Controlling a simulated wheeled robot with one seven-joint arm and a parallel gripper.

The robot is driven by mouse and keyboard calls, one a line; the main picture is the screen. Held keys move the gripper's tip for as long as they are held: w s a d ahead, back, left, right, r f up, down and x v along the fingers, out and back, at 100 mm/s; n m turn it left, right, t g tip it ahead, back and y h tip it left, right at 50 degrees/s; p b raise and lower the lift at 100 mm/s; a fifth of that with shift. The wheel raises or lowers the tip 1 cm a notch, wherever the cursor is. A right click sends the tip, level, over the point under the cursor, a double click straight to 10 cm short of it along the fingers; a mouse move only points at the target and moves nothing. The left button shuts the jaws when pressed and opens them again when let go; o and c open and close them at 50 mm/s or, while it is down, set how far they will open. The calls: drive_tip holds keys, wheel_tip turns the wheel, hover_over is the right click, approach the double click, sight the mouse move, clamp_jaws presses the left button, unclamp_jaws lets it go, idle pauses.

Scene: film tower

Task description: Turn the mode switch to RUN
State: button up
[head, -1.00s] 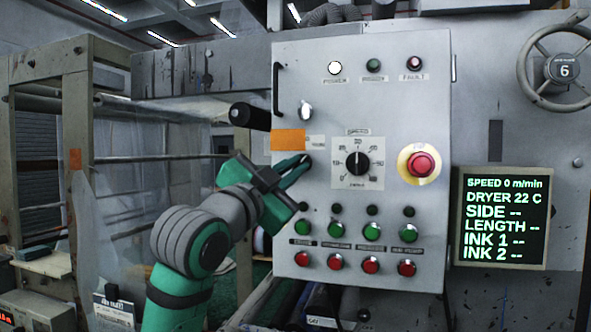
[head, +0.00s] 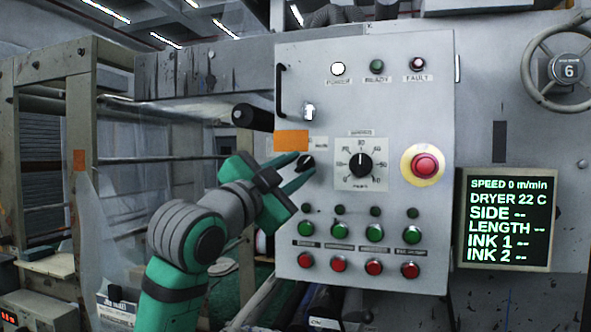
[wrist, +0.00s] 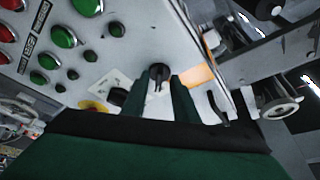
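The mode switch (head: 306,163) is a small black knob on the grey control panel, just below an orange tag (head: 291,141). Its label is partly hidden, and I cannot read where it points. In the wrist view the black knob (wrist: 158,73) shows at the fingertips, in line with the gap between the fingers. My gripper (head: 303,166) has its two green fingers apart, one tip on each side of the knob in the head view. I cannot tell if either finger touches it.
The speed dial (head: 361,164) is close to the right of the switch. A red emergency button (head: 424,165) is farther right. Green buttons (head: 338,231) and red buttons (head: 338,265) are below. A silver key switch (head: 309,111) and a panel handle (head: 279,90) are above.

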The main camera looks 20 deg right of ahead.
drive_tip(key=v, duration=1)
drive_tip(key=shift+s+a, duration=0.2)
drive_tip(key=shift+a, duration=0.1)
drive_tip(key=shift+f, duration=0.15)
